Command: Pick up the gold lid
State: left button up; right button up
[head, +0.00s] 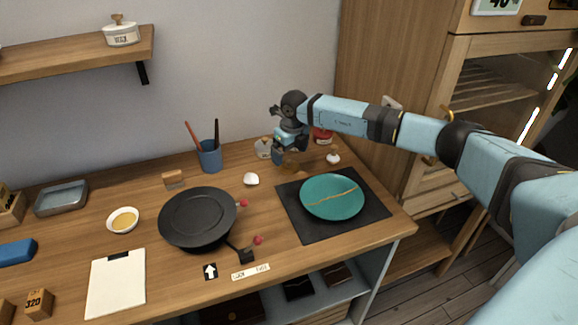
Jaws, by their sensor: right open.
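My right gripper (287,156) comes in from the right and points down over the back of the table, left of the red jar. Its jaws are open and appear empty. A small brownish-gold thing (291,169) shows just below the fingers; it is too small and partly covered to tell whether it is the gold lid. A shallow white dish (124,219) with a gold-coloured content sits at the left. No other clear gold lid shows. My left gripper is not in view.
A grey jar (264,149) and a red jar (323,136) flank the gripper closely. A teal plate with a gold seam (331,197) lies on a black mat (293,220).

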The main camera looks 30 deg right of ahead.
aim_at(290, 161)
jog(key=f, duration=0.4)
jog(key=shift+w+d+f, duration=0.25)
jog(key=shift+w, duration=0.15)
jog(key=shift+c, duration=0.4)
jog(key=c, duration=1.7)
